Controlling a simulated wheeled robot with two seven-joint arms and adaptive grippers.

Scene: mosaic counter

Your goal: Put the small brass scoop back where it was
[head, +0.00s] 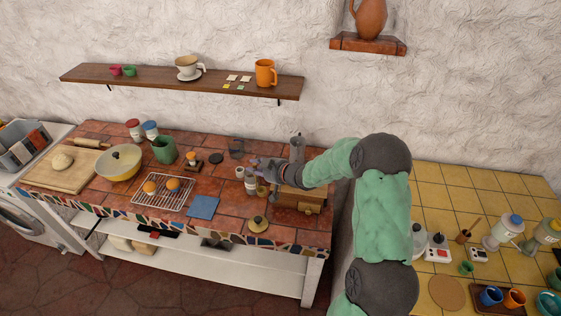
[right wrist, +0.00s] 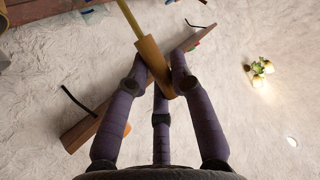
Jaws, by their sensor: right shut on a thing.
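My right gripper (head: 262,168) is over the right part of the tiled counter, beside several small jars. In the right wrist view my right gripper (right wrist: 158,75) has its purple fingers shut on a tan cylindrical handle with a thin yellowish stem, which looks like the small brass scoop (right wrist: 150,58). The stem runs out of the top of that view, so the scoop's bowl is not seen. In the head view the scoop is too small and too covered by the fingers to make out. My left gripper is not in view.
A white jar (head: 251,184) stands close to the gripper. A wooden box (head: 300,201) and a grey upright canister (head: 297,148) are to its right. A shelf (head: 200,84) hangs above.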

